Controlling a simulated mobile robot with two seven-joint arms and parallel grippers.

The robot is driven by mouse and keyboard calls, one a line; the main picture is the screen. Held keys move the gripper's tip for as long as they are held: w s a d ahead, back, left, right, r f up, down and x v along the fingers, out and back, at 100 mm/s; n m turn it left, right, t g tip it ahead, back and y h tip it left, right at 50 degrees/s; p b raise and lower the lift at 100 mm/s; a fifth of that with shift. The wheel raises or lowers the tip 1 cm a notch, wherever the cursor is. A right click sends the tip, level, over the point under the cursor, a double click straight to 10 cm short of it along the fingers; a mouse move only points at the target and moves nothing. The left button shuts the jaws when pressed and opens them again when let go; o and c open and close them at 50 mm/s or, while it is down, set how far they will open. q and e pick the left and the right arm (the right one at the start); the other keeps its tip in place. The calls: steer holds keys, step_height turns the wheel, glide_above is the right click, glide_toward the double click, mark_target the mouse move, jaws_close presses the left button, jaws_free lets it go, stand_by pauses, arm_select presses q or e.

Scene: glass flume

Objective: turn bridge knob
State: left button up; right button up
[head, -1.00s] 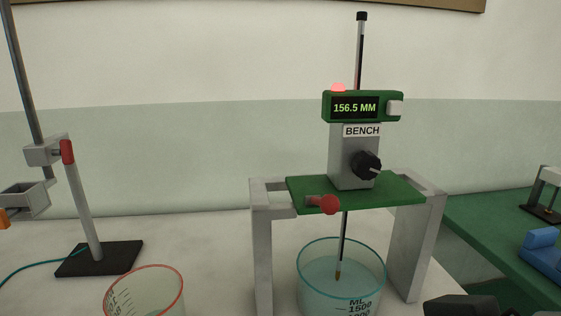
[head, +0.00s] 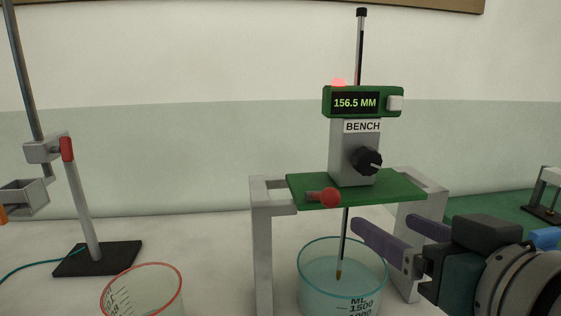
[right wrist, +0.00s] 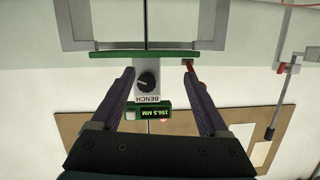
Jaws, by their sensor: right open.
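The black bridge knob (head: 367,161) is on the front of a grey block labelled BENCH (head: 350,150), above a green plate (head: 390,190). A green display (head: 355,103) on top reads 156.5 MM. The knob also shows in the right wrist view (right wrist: 148,81), upside down, between the fingers in the picture. My right gripper (head: 382,233) is open and empty, with purple fingers, below and in front of the knob and apart from it. It also shows in the right wrist view (right wrist: 158,85). My left gripper is not in view.
A red-ended lever (head: 329,197) sticks out at the plate's front. A grey frame (head: 262,240) carries the plate above a blue-rimmed beaker (head: 312,290). A red-rimmed beaker (head: 143,292) and a clamp stand (head: 88,215) are at left.

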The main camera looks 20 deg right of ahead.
mark_target(371, 161)
steer(key=w+d+r+t, duration=0.1)
steer(key=w, duration=0.2)
steer(key=w+d+r+m+h, duration=0.1)
steer(key=w+d, duration=0.1)
steer(key=w, duration=0.2)
steer(key=w+d+r+t, duration=0.1)
steer(key=w, duration=0.2)
steer(key=shift+w+d+r+t+h+p, duration=0.2)
steer(key=shift+r+t+h+p, duration=0.1)
steer(key=shift+p, duration=0.05)
jaws_close()
steer(key=shift+r+n+p, duration=0.2)
steer(key=shift+n+p, duration=0.3)
steer(key=shift+p, duration=0.3)
steer(key=shift+f+n, duration=0.15)
steer(key=shift+n, duration=0.15)
